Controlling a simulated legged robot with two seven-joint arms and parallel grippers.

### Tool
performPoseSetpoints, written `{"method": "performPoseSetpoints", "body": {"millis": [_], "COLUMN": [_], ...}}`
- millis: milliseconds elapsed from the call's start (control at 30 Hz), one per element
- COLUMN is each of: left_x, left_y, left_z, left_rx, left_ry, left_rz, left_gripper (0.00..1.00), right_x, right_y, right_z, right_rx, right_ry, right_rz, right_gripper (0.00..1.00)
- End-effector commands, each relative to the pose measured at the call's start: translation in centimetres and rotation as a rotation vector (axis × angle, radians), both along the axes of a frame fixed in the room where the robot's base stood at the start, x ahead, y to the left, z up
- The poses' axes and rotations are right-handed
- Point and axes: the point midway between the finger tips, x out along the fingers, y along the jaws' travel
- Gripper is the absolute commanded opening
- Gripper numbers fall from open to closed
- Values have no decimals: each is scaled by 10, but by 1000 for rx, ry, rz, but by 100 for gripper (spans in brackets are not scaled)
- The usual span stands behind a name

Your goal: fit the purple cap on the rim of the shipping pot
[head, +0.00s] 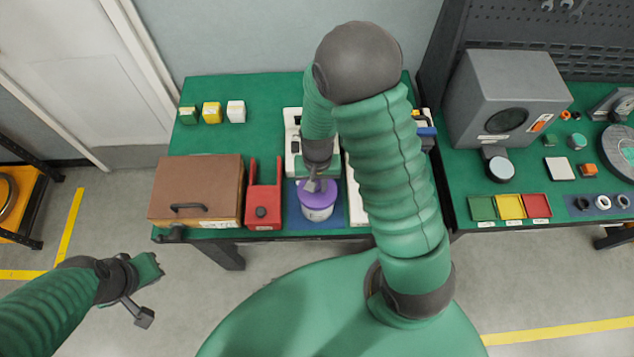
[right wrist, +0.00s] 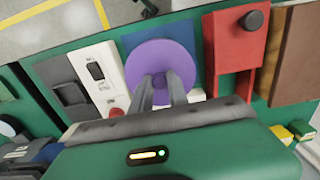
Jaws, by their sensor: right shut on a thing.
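The purple cap (head: 316,193) sits over the top of the white shipping pot (head: 317,213), which stands on a blue mat (head: 295,222) at the table's front edge. In the right wrist view the round purple cap (right wrist: 150,62) shows from above with a knob in its middle. My right gripper (head: 314,184) is shut on that knob (right wrist: 177,80). The cap hides most of the pot, and I cannot tell whether it is fully seated on the rim. My left gripper (head: 142,303) hangs away from the table at lower left; its jaws are unclear.
A red fixture (head: 264,200) and a brown box (head: 196,185) with a handle stand left of the pot. A white panel (right wrist: 100,72) with a red button is on the other side. Small green, yellow and white blocks (head: 212,112) sit at the back left.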

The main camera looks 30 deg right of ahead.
Motion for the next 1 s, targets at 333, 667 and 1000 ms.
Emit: {"method": "performPoseSetpoints", "body": {"millis": [333,667,1000], "left_x": [0,0,0], "left_y": [0,0,0], "left_z": [-7,-12,-17], "left_rx": [0,0,0], "left_ry": [0,0,0], "left_rz": [0,0,0], "left_gripper": [0,0,0], "right_x": [0,0,0], "right_y": [0,0,0], "right_z": [-9,-16,-24], "right_rx": [0,0,0], "right_ry": [0,0,0], "right_rz": [0,0,0], "right_gripper": [0,0,0]}}
